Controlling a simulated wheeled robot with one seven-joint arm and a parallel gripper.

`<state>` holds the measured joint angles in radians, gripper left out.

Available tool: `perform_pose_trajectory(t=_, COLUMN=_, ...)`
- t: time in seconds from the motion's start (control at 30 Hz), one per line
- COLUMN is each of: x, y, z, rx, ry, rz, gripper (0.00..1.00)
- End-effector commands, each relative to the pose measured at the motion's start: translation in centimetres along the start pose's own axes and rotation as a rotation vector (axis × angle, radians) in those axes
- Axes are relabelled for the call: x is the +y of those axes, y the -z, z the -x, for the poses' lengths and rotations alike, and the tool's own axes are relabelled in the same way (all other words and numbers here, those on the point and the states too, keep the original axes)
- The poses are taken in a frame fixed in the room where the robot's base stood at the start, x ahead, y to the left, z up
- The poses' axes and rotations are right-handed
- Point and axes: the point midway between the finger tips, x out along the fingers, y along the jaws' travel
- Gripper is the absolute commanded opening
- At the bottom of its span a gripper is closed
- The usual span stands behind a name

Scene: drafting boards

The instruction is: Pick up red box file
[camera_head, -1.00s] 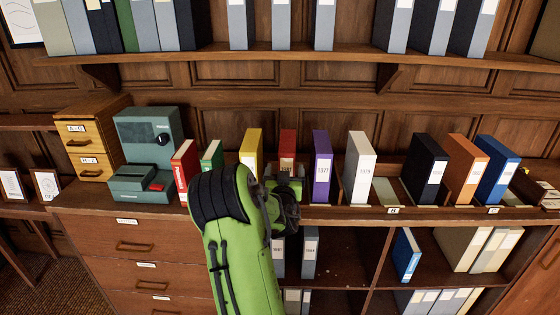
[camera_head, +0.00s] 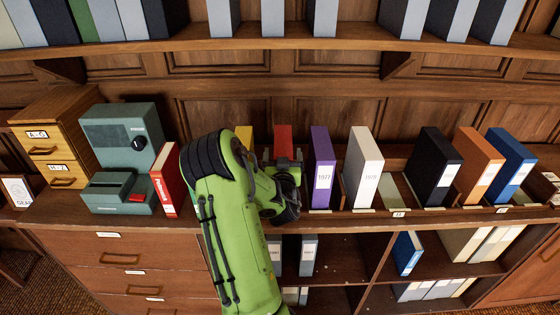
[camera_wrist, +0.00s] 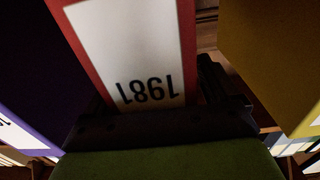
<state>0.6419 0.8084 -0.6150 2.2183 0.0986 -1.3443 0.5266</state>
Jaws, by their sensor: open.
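A red box file (camera_head: 284,138) stands upright on the counter between the yellow file (camera_head: 244,138) and the purple file (camera_head: 321,170); my arm and gripper hide its lower part in the head view. In the wrist view the red box file (camera_wrist: 187,40) is close up, with a white label reading 1981 upside down. My gripper (camera_wrist: 158,108) is open right at its spine, with a dark finger visible at the right side. The left finger is too dark to make out clearly. I cannot tell whether the fingers touch the file.
A white file (camera_head: 363,168) stands right of the purple one, then black (camera_head: 434,168), orange (camera_head: 479,166) and blue (camera_head: 511,166) files. A thinner red volume (camera_head: 166,180) stands beside a green machine (camera_head: 120,145) at left. A shelf (camera_head: 300,43) runs above.

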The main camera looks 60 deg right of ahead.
Motion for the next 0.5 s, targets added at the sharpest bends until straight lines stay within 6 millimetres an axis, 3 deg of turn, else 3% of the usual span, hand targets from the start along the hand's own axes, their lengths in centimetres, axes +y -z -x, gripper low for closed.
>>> perform_pose_trajectory(t=0.1, x=0.01, y=-0.06, z=-0.01, rx=0.0, ry=0.0, rz=0.0, gripper=0.88)
perform_pose_trajectory(t=0.5, x=-0.03, y=-0.05, z=-0.02, rx=0.001, ry=0.0, rz=0.0, gripper=0.27)
